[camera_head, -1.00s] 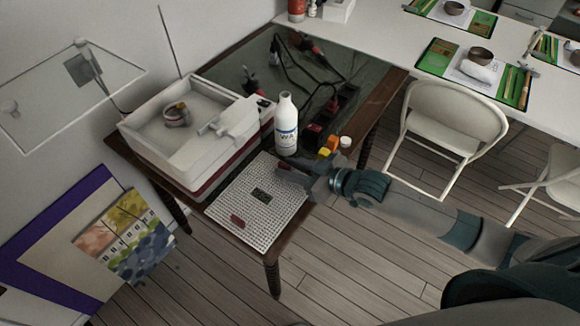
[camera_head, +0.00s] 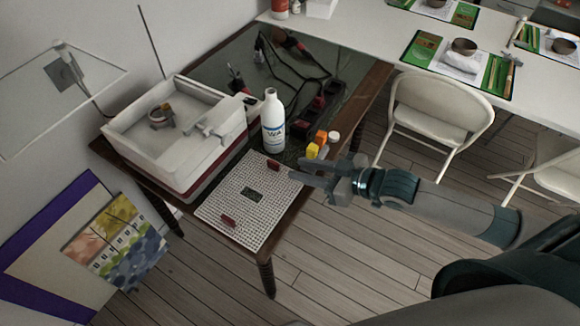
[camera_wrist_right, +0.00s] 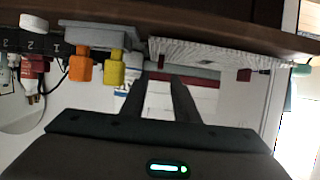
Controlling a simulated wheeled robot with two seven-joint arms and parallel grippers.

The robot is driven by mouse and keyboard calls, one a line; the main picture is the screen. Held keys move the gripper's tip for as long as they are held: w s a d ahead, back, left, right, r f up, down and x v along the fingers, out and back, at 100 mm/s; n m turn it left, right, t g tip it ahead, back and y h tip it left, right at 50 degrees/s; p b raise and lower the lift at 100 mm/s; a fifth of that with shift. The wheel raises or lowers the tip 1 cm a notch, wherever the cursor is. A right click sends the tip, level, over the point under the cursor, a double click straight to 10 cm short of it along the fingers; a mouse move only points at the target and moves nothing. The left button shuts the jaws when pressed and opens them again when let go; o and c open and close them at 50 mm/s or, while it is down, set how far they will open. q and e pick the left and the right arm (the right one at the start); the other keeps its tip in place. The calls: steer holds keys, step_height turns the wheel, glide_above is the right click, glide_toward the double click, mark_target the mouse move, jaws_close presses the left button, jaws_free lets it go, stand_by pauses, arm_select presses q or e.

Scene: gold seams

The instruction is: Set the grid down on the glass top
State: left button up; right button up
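The white perforated grid (camera_head: 225,190) lies flat on the near end of the dark glass-topped table (camera_head: 345,70), beside the white basin. It has a dark plate in its middle and two dark red grips, one at the near edge and one at the far right. My right gripper (camera_head: 297,169) is just off the grid's right edge, fingers apart and empty. In the right wrist view the two fingers (camera_wrist_right: 160,80) show a gap between them, and the grid (camera_wrist_right: 195,52) shows edge-on beyond them. My left gripper is out of view.
A white basin (camera_head: 125,128) stands left of the grid, with a white bottle (camera_head: 273,125) behind the grid. Orange and yellow capped items (camera_head: 313,150) stand near my right gripper. Cables lie on the far glass. A white chair (camera_head: 435,105) is to the right.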

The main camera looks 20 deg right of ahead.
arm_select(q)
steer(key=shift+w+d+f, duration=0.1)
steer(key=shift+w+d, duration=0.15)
arm_select(e)
steer(key=shift+v, duration=1.85)
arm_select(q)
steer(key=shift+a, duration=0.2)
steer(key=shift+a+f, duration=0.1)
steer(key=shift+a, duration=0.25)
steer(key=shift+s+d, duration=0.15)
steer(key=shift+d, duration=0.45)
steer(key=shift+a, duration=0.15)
